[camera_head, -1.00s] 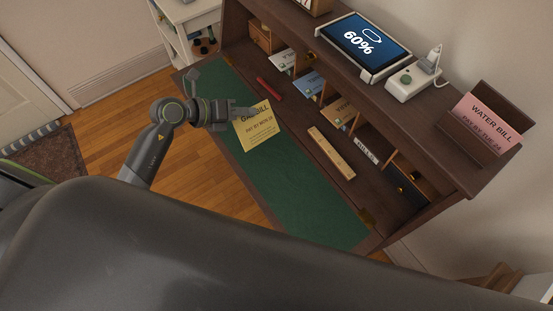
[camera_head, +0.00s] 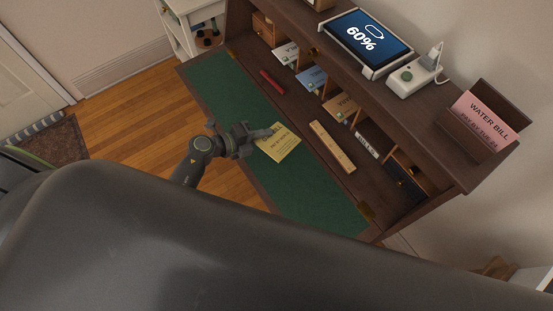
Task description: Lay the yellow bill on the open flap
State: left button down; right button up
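The yellow bill (camera_head: 283,148) is over the green-lined open flap (camera_head: 312,193) of the desk, at or just above its surface; I cannot tell if it touches. My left gripper (camera_head: 268,133) reaches in from the left and appears shut on the bill's upper left edge, hiding part of its heading. The bill looks about flat, its printed side up. My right gripper is not in view.
A wooden ruler (camera_head: 332,147) and a red pen (camera_head: 271,81) lie on the desk behind the flap. Pigeonholes hold envelopes (camera_head: 312,77). A pink water bill (camera_head: 485,120) stands in a holder on the top shelf, with a tablet (camera_head: 364,43). The flap's front right is clear.

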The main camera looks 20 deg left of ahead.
pick_arm(q)
notch_tip(320, 180, down, 7)
jog(key=b, duration=0.6)
jog(key=shift+f+b, duration=0.3)
jog(key=shift+f, duration=0.15)
jog(key=c, duration=1.8)
grip_release()
jog(key=p+v, duration=0.2)
jog(key=v, duration=0.4)
jog(key=shift+s+a+r+p, duration=0.15)
jog(key=shift+s+a+p, duration=0.1)
jog(key=shift+p, duration=0.15)
jog(key=shift+s+a+r, duration=0.2)
jog(key=shift+s+a, duration=0.2)
jog(key=shift+s, duration=0.05)
